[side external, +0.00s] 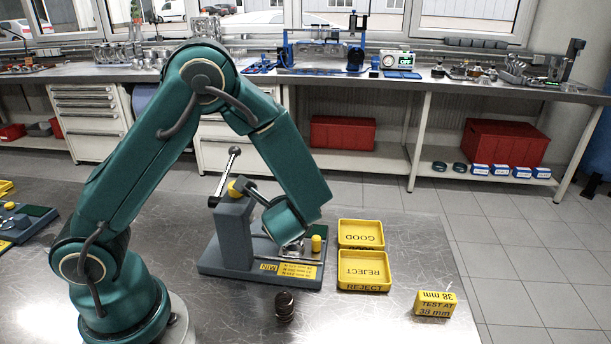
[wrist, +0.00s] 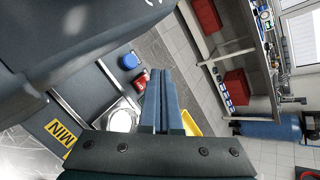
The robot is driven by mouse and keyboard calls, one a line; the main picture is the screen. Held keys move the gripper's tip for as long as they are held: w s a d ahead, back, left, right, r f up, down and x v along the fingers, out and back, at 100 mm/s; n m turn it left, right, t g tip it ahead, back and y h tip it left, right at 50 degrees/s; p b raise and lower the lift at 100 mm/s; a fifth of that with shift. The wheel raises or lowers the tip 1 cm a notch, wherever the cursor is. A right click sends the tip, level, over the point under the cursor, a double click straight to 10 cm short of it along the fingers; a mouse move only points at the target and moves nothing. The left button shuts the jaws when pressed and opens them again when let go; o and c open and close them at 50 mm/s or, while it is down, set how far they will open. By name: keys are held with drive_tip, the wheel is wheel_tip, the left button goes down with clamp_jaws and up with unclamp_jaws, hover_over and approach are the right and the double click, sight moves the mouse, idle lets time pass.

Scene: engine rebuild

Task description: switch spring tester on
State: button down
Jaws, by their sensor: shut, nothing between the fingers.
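The spring tester (side external: 234,240) is a grey stand on a flat base, with a lever topped by a dark knob. Its base carries yellow labels (side external: 290,270). In the wrist view its base (wrist: 85,75) shows a yellow MIN label (wrist: 62,135), a shiny round plate (wrist: 122,118), a blue round cap (wrist: 129,61) and a small red part (wrist: 141,80). I cannot tell which part is the switch. My gripper (wrist: 162,72) is shut and empty, with its blue-grey fingers together beside the red part. In the side view my wrist covers part of the tester and hides the fingertips.
A dark coil spring (side external: 285,306) stands in front of the tester. Yellow GOOD (side external: 361,246) and REJECT (side external: 364,284) trays lie right of it. A yellow "TEST AT 38 mm" block (side external: 435,304) is farther right. The steel table (side external: 390,325) is clear near its front.

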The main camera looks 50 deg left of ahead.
drive_tip(key=shift+f, duration=0.1)
drive_tip(key=shift+f, duration=0.35)
drive_tip(key=shift+a+f, duration=0.1)
drive_tip(key=shift+f, duration=0.15)
idle(0.5)
drive_tip(key=shift+r, duration=0.15)
drive_tip(key=shift+r, duration=0.55)
drive_tip(key=shift+r, duration=0.1)
drive_tip(key=r, duration=0.4)
drive_tip(key=shift+s+d+r, duration=0.3)
drive_tip(key=shift+d+r, duration=0.05)
drive_tip(key=shift+d, duration=0.05)
